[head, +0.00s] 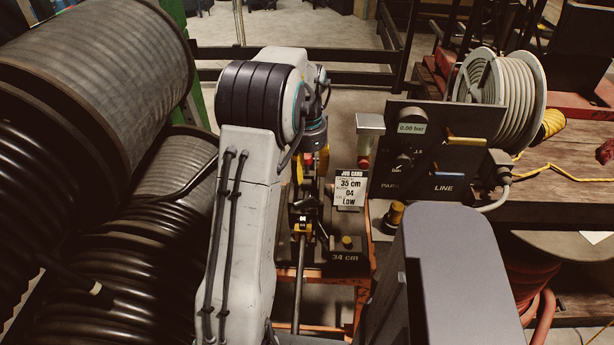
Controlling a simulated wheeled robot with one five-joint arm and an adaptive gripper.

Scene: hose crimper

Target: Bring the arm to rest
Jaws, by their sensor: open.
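My arm rises through the middle of the head view and bends over at its dark-banded joint. My gripper (311,160) points down below the wrist, partly hidden by my arm, over the back of the crimping bench. Its fingers are small and hard to make out; it is open and I see nothing held in it. The crimper (304,215) stands below and in front of it, with dark metal parts and yellow pieces. Whether the gripper touches anything there cannot be told.
A job card (349,190) reads 35 cm, 04, Low. Right of it stands a control panel (440,150) showing 0.00 bar, with a pale hose reel (505,90) behind. Large black hose drums (95,75) crowd the left. A dark rail (350,56) crosses the back.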

